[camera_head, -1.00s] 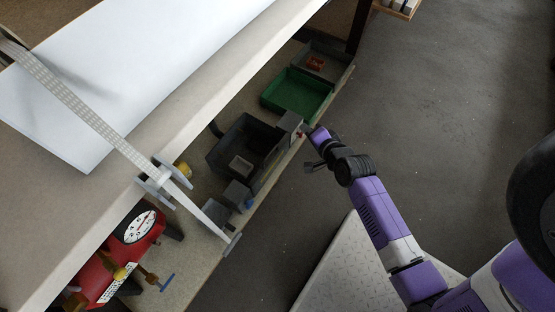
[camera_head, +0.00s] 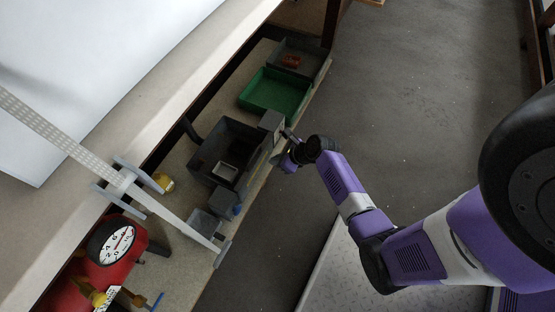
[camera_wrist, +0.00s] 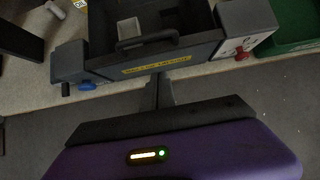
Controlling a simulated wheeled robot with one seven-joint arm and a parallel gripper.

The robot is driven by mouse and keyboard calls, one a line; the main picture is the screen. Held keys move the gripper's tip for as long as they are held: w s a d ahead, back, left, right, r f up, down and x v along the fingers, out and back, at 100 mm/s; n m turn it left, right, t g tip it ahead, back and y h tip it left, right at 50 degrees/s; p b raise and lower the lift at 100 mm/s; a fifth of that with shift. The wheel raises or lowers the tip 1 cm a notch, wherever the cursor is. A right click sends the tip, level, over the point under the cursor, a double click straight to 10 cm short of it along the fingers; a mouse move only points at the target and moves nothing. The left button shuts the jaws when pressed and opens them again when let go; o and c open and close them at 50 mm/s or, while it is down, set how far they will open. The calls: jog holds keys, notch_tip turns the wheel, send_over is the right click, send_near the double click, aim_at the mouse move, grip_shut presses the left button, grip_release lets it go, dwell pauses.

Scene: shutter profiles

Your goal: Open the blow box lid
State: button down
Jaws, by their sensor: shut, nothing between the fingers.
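The blow box (camera_head: 205,165) is a dark grey box on the lower shelf, and it also shows at the top of the wrist view (camera_wrist: 100,50). A small light grey block (camera_head: 226,171) is visible inside it. In the wrist view a black handle (camera_wrist: 147,41) spans the near side above a yellow label (camera_wrist: 156,65). I cannot tell whether a clear lid covers the box. My gripper (camera_wrist: 158,78) is shut and empty, just in front of the labelled side and below the handle. In the head view my gripper (camera_head: 287,137) is beside the box's right end, partly hidden by my wrist.
A grey side unit with a red knob (camera_wrist: 241,54) adjoins the box. A green bin (camera_head: 276,92) and a grey bin (camera_head: 302,62) stand beyond. A red tank with a gauge (camera_head: 110,241) is at lower left. The worktop (camera_head: 150,95) overhangs the shelf.

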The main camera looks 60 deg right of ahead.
aim_at(255, 158)
jog(key=w+b, duration=0.1)
jog(key=w+f, duration=0.1)
jog(key=w, duration=0.1)
jog(key=w+f+b, duration=0.1)
jog(key=w, duration=0.1)
jog(key=shift+a+f+b, duration=0.1)
jog(key=shift+b, duration=0.25)
jog(key=shift+w+r, duration=0.35)
jog(key=shift+r, duration=0.1)
jog(key=shift+r, duration=0.15)
